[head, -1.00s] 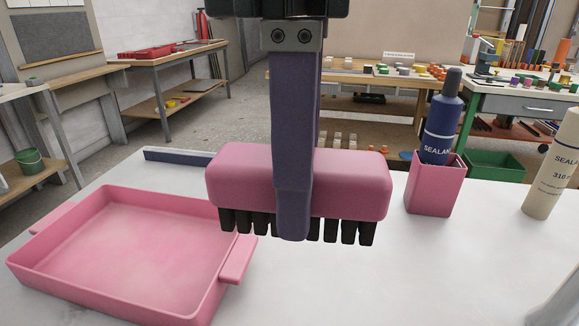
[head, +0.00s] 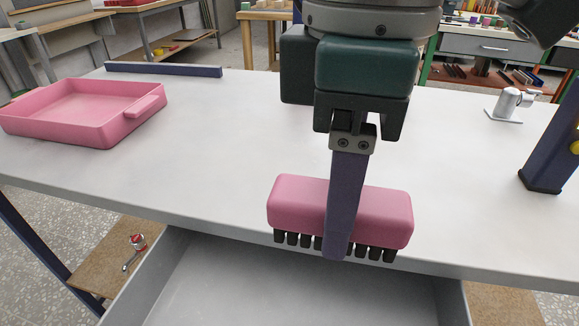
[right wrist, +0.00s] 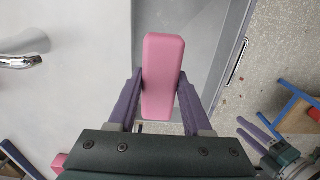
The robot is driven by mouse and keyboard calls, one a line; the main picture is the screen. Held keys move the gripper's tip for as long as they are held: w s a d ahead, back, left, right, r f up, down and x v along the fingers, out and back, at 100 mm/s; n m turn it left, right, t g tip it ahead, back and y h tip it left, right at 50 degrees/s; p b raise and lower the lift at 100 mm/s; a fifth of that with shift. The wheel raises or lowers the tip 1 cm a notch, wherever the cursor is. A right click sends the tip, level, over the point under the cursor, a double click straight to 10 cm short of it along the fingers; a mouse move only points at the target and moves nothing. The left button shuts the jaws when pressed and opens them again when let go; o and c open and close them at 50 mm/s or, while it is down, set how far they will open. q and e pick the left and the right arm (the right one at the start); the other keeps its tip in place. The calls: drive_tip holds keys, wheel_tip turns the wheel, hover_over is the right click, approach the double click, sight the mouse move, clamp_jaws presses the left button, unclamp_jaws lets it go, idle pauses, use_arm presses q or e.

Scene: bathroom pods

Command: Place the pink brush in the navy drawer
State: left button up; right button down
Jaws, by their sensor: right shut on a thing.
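The pink brush (head: 290,200), a block with black bristles pointing down, is held by my right gripper (head: 338,245). The purple fingers are shut on its middle. The brush is over the front edge of the white worktop, above the open drawer (head: 240,290). The drawer's grey inside shows empty where visible; its front is out of the head view. In the right wrist view the brush (right wrist: 162,75) sits between both fingers, with the drawer (right wrist: 205,50) beyond. My left gripper (right wrist: 262,130) shows small at the right of that view, its fingers apart.
A pink tray (head: 85,110) stands at the worktop's left, with a navy bar (head: 165,70) behind it. A silver fixture (head: 508,104) and a navy post (head: 555,150) are at the right. The worktop's (head: 220,140) middle is clear.

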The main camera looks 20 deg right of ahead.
drive_tip(key=f+b, duration=0.2)
drive_tip(key=f, duration=0.5)
drive_tip(key=f+b, duration=0.2)
drive_tip(key=f, duration=0.5)
drive_tip(key=shift+w+a+f, duration=0.1)
drive_tip(key=shift+w+f, duration=0.1)
drive_tip(key=shift+f, duration=0.05)
drive_tip(key=shift+f+b, duration=0.85)
drive_tip(key=shift+f, duration=1.45)
drive_tip(key=shift+f, duration=0.1)
drive_tip(key=shift+c, duration=1.7)
unclamp_jaws()
